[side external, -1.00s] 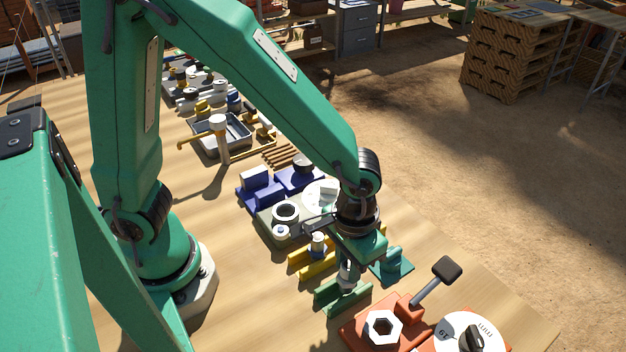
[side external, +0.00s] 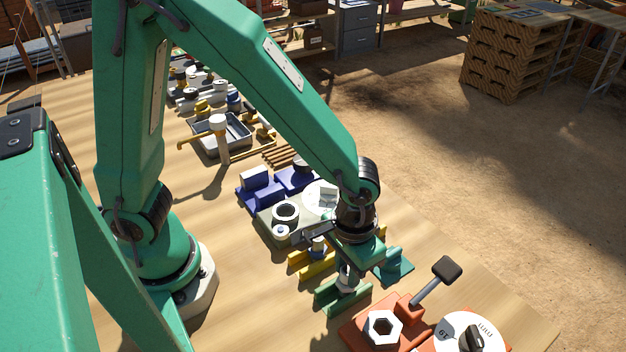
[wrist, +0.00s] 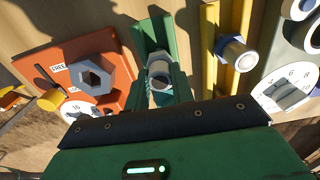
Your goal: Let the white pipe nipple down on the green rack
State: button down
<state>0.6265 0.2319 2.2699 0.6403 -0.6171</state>
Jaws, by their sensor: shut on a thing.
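The green rack (side external: 331,300) is a short grooved holder on the wooden table, under my gripper; in the wrist view it stands at top centre (wrist: 148,36). My gripper (side external: 347,281) is shut on the white pipe nipple (wrist: 158,68), which shows between the fingers in the wrist view. The nipple is low at the rack's groove. I cannot tell whether it touches the rack, as the fingers hide part of both.
A yellow rack (side external: 299,258) holding a pale fitting (wrist: 236,53) is close on one side. An orange fixture with a white hex nut (side external: 383,327) and a black-ended lever (side external: 447,268) is on the other. A teal holder (side external: 397,269) stands just behind.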

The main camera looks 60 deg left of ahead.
aim_at(348, 269)
jog(key=shift+f, duration=0.3)
jog(key=c, duration=0.6)
grip_release()
jog(key=shift+c, duration=0.2)
jog(key=shift+r, duration=0.1)
jog(key=shift+r, duration=3.4)
notch_tip(348, 269, up, 8)
